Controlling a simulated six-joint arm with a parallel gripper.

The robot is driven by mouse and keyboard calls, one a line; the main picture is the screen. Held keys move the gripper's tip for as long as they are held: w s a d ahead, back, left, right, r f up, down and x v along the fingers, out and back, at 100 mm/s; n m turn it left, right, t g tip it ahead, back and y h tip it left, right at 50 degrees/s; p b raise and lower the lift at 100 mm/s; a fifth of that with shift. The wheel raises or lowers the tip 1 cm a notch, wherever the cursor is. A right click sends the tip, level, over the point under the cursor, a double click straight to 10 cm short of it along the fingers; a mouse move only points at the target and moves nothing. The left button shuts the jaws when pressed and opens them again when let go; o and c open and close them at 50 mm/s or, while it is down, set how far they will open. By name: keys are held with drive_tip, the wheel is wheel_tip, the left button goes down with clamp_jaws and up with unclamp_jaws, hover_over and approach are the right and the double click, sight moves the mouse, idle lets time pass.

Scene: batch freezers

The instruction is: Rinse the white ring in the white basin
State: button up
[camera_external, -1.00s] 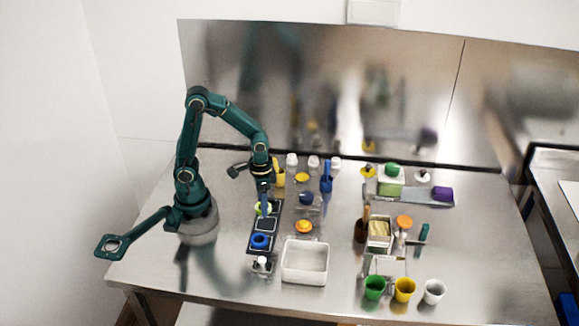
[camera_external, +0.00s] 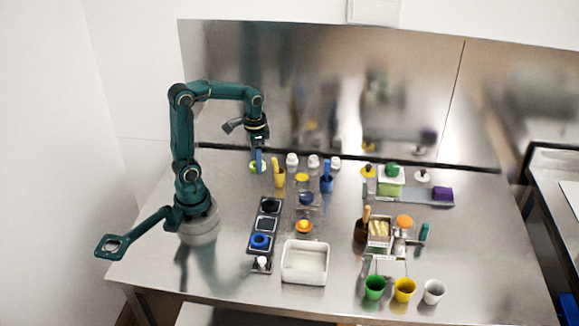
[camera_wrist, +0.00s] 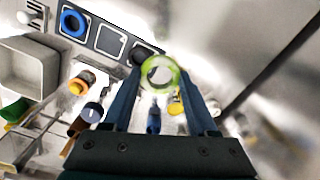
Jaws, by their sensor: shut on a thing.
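My gripper (camera_external: 258,163) is raised above the table and shut on a ring (camera_wrist: 158,72) at its fingertips. In the wrist view the ring has a lime-green rim and a white inner part; in the outside view it looks mostly lime-green (camera_external: 251,167). No plain white ring shows. The white basin (camera_external: 305,281) stands at the table's front middle, in front of and right of my gripper, well apart from it. It also shows at the left of the wrist view (camera_wrist: 12,72). The inside of the basin looks empty.
Green, yellow and white cups (camera_external: 433,292) stand front right.

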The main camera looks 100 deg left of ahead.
drive_tip(key=w+d+r+m, duration=0.2)
drive_tip(key=w+r, duration=0.1)
drive_tip(key=w, duration=0.5)
drive_tip(key=w+d+f+m, duration=0.1)
drive_tip(key=w+d+m, duration=0.1)
drive_tip(key=w+d, duration=0.4)
drive_tip(key=w+d+f+m, duration=0.1)
drive_tip(key=w+d+m, duration=0.25)
drive_tip(key=d, duration=0.45)
drive_tip(key=d+f+m, duration=0.2)
drive_tip(key=d+f, duration=0.2)
drive_tip(key=d, duration=0.6)
drive_tip(key=shift+s+a+f, duration=0.1)
drive_tip(key=shift+s+f, duration=0.05)
drive_tip(key=shift+f, duration=2.3)
drive_tip(key=shift+s+f, duration=0.15)
drive_tip(key=shift+f, duration=2.25)
wheel_tip(320, 180, up, 8)
